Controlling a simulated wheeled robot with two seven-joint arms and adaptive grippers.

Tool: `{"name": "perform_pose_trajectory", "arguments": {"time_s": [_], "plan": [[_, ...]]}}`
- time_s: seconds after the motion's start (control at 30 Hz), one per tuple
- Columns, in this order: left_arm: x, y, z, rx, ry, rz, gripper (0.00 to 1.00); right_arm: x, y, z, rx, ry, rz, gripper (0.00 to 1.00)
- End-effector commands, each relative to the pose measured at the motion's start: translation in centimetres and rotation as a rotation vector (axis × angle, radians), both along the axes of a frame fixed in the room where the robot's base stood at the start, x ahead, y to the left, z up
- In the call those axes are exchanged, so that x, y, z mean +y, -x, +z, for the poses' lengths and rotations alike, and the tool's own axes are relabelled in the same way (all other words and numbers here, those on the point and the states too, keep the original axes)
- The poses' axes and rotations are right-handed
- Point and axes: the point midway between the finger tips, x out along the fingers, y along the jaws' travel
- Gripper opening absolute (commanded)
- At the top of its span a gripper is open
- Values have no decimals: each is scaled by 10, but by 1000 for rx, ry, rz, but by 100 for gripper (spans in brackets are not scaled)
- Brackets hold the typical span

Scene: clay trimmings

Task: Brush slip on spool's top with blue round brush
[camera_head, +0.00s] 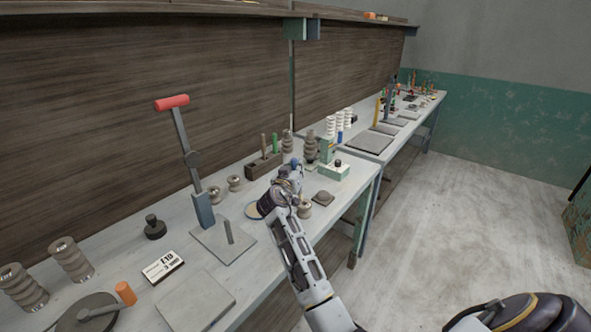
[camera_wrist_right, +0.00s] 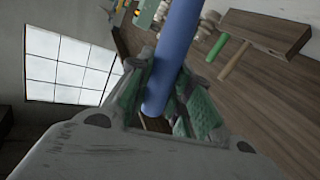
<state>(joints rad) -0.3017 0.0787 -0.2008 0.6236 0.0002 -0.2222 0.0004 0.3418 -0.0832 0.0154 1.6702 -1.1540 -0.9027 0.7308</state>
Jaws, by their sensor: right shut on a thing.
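My right gripper (camera_head: 288,182) is over the near bench and shut on the blue round brush. Its blue handle (camera_wrist_right: 172,55) runs between the green-padded fingers in the right wrist view. The blue end of the brush (camera_head: 295,162) shows just above the gripper in the head view. The bristles are hidden. A small grey-brown spool (camera_head: 305,209) stands just below and right of the gripper. I cannot tell which spool is the task's. No slip container can be made out with certainty. My left gripper is out of view.
A wooden brush block (camera_head: 262,167) with a green brush (camera_head: 274,142) stands behind the gripper. A green and white stand (camera_head: 333,171) is to the right. A red-handled lever press (camera_head: 188,155) stands left. A grey slab (camera_head: 197,302) lies in front.

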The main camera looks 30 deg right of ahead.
Motion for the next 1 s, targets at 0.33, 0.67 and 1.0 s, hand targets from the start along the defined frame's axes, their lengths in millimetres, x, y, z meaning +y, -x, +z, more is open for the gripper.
{"name": "perform_pose_trajectory", "arguments": {"time_s": [0.33,0.67,1.0], "plan": [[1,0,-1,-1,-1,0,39,0,0,2,-1,-1,0,0],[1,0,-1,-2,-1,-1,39,0,0,7,0,0,0,0],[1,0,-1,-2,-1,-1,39,0,0,7,0,0,0,0]]}}
